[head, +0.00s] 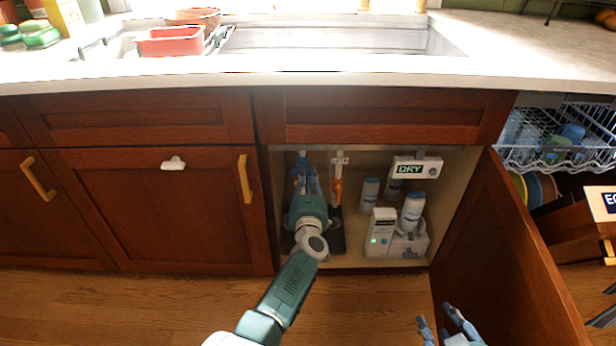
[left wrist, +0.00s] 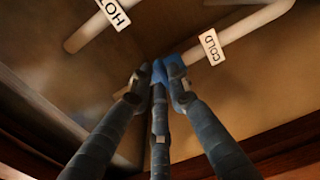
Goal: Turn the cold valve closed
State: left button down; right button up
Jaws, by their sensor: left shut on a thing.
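The cold valve's blue handle (left wrist: 159,70) is in the left wrist view, on a pale pipe with a COLD tag (left wrist: 210,46). My left gripper (left wrist: 158,80) is shut on the blue handle, with its fingers hiding part of it. In the head view my left gripper (head: 303,172) reaches into the open cabinet under the sink, and its wrist hides most of the valve. My right gripper (head: 441,320) is open and empty at the bottom, in front of the cabinet.
A HOT tag (left wrist: 113,12) hangs on the neighbouring pipe, and an orange valve (head: 337,190) is just right of my left gripper. White bottles (head: 411,211), a box (head: 380,232) and a DRY sign (head: 417,168) are further right. The open cabinet door (head: 505,250) bounds the right side.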

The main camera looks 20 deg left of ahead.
pick_arm(q)
jog(key=shift+d+f, duration=0.1)
jog(key=c, duration=1.6)
grip_release()
jog(key=shift+c, duration=0.2)
